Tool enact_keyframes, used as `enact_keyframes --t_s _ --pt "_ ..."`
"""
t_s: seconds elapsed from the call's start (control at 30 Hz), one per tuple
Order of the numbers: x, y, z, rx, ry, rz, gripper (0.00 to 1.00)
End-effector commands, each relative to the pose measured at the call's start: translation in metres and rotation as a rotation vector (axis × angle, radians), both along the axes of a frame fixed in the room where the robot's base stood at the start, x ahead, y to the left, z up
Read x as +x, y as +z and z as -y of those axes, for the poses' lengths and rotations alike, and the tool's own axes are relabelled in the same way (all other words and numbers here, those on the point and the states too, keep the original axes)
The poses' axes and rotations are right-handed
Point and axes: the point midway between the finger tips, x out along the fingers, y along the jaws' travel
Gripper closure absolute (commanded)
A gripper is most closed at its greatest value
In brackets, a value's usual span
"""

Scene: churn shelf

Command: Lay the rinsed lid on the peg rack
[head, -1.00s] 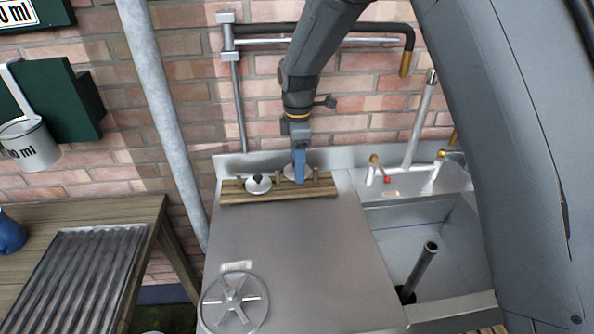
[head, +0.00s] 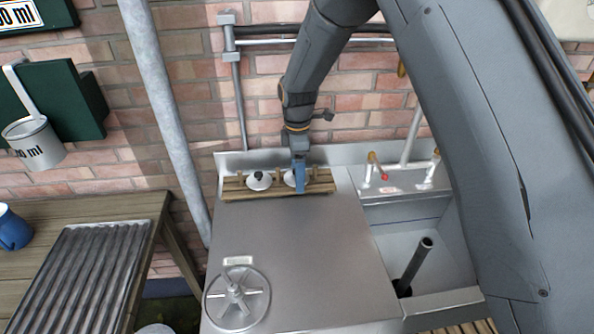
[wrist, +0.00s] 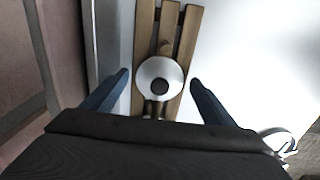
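The wooden peg rack (head: 232,195) stands at the back of the steel worktop. One pale round lid with a dark knob (head: 258,181) lies on its left part. A second lid (head: 289,179) is on its right part, partly hidden by my gripper (head: 300,188). In the wrist view, this lid (wrist: 148,72) lies over the rack's slats (wrist: 186,30), its dark knob facing up. The two blue fingers of my gripper (wrist: 158,88) are spread on either side of it, with a gap at each side. I cannot tell which lid is the rinsed one.
A sink (head: 430,220) with an upright pipe and taps is on the right. A spoked handwheel (head: 237,298) is at the worktop's front left. A brick wall and steel upstand are close behind the rack. The middle of the worktop is clear.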

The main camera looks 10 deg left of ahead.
Motion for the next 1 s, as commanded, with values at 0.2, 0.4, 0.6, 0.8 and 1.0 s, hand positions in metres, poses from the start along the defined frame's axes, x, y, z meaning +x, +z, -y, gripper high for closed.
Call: enact_keyframes --t_s 0.2,0.4,0.6,0.8,1.0 --pt "0.0 0.003 0.0 0.0 0.0 0.001 0.21" --pt "0.001 0.025 0.0 0.002 0.0 0.004 0.21" --pt "0.001 0.056 0.0 0.002 0.0 0.004 0.21" --pt "0.0 0.074 0.0 0.0 0.0 0.0 0.21" --pt "0.0 0.078 0.001 0.0 -0.004 0.0 0.21"
